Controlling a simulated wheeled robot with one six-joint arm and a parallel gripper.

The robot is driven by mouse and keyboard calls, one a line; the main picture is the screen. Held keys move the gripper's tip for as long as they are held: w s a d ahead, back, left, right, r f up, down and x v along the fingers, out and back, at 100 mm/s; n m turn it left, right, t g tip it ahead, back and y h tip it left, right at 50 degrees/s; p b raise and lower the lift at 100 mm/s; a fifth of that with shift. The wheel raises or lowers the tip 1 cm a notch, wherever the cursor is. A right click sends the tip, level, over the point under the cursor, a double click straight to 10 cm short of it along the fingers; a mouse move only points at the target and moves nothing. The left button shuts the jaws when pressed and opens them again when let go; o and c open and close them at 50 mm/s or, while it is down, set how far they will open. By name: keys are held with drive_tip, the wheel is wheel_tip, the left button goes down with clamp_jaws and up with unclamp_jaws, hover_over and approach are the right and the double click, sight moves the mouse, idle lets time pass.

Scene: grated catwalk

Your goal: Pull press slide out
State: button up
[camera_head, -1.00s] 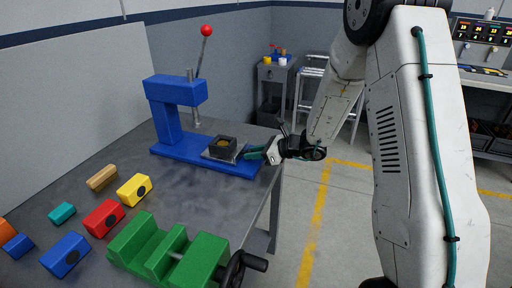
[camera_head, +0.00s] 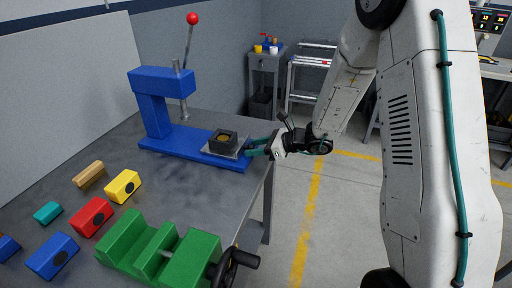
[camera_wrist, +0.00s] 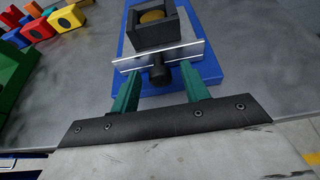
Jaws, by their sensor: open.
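The press slide is a grey plate (camera_head: 213,154) with a dark square nest (camera_head: 223,140) holding a round brass-coloured piece. It sits on the blue base of the press (camera_head: 174,142), out to the right of the ram, near the base's right end. In the wrist view, the slide's pale front plate (camera_wrist: 190,52) carries a black knob (camera_wrist: 160,76). My gripper (camera_wrist: 160,90) has its teal fingers apart, one on each side of the knob. Contact with the knob cannot be told. The gripper (camera_head: 256,147) also shows at the slide's right edge in the head view.
A green vise (camera_head: 155,248) with a black crank stands at the table's front. Several coloured blocks, such as a yellow one (camera_head: 123,187), lie on the left. The press lever with red knob (camera_head: 193,19) rises behind. Open floor lies right of the table edge.

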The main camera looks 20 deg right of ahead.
drive_tip(key=v, duration=0.7)
drive_tip(key=shift+s+d, duration=0.15)
drive_tip(key=shift+d, duration=0.1)
drive_tip(key=shift+r, duration=0.1)
drive_tip(key=s+a+r+n+g+h, duration=0.1)
drive_tip(key=s+a+r+n+g, duration=0.2)
drive_tip(key=s+n, duration=0.5)
drive_tip(key=s+a+r+n+g+h, duration=0.1)
drive_tip(key=s+r+n+g, duration=0.1)
drive_tip(key=s+n+g, duration=0.6)
drive_tip(key=s+d+r+n+t+h, duration=0.2)
drive_tip(key=s+r+n+h, duration=0.2)
drive_tip(key=s, duration=0.4)
drive_tip(key=s+d+r+n+t+h, duration=0.2)
drive_tip(key=s+r+n+h, duration=0.2)
drive_tip(key=s+r, duration=0.3)
drive_tip(key=s+n, duration=0.1)
drive_tip(key=s, duration=0.1)
drive_tip(key=shift+s+t+h, duration=0.25)
drive_tip(key=shift+t+h, duration=0.05)
drive_tip(key=shift+h, duration=0.1)
drive_tip(key=shift+d, duration=0.15)
